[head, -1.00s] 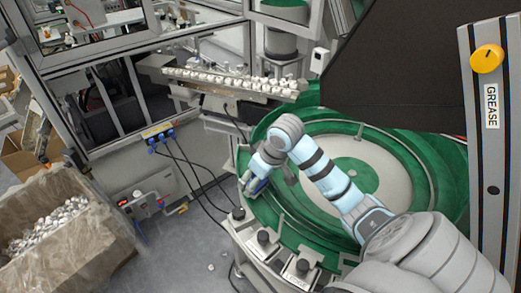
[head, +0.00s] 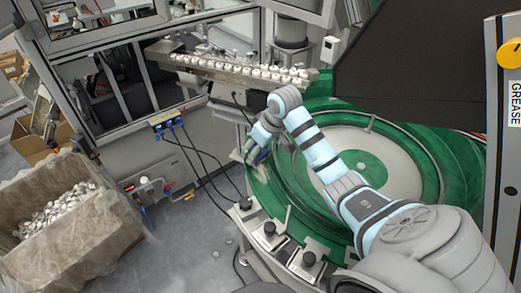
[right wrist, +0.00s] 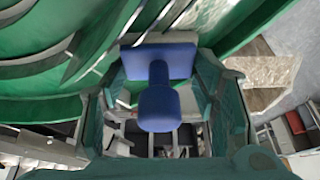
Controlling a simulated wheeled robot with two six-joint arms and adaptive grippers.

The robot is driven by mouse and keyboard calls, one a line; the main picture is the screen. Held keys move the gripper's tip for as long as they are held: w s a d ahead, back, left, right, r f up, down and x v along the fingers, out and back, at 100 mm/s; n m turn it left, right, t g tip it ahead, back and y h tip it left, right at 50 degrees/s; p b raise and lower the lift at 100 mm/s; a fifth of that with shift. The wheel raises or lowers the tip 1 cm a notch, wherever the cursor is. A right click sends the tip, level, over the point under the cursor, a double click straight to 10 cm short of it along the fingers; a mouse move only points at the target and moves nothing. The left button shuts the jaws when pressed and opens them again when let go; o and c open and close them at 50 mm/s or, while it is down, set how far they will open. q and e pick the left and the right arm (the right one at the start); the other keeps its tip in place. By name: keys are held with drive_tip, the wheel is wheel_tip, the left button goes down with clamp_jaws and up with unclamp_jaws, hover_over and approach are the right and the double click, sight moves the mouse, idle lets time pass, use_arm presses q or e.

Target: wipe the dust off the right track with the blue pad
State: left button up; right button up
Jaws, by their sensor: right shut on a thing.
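The blue pad (right wrist: 160,61) has a flat blue block and a rounded blue handle (right wrist: 158,108). My right gripper (head: 257,155) is shut on the handle, with a finger on each side of it in the right wrist view (right wrist: 160,105). In the head view the pad is a small dark-blue patch at the gripper, over the left rim of the green bowl. The wrist view shows the pad close to green curved walls; I cannot tell whether it touches them. A straight track (head: 215,72) carries a row of white caps behind the bowl. I cannot make out dust. My left gripper is out of view.
The green feeder bowl (head: 419,160) has curved ledges around a pale centre. A bin (head: 63,235) of small parts stands at the left. Black cables (head: 198,165) hang left of the bowl. A dark panel (head: 420,70) and a GREASE-labelled post (head: 505,150) stand at the right.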

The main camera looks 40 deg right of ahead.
drive_tip(key=shift+a, duration=0.1)
wheel_tip(320, 180, up, 6)
drive_tip(key=shift+a+f, duration=0.1)
drive_tip(key=shift+a, duration=0.05)
drive_tip(key=shift+r, duration=0.2)
drive_tip(key=shift+r, duration=1.45)
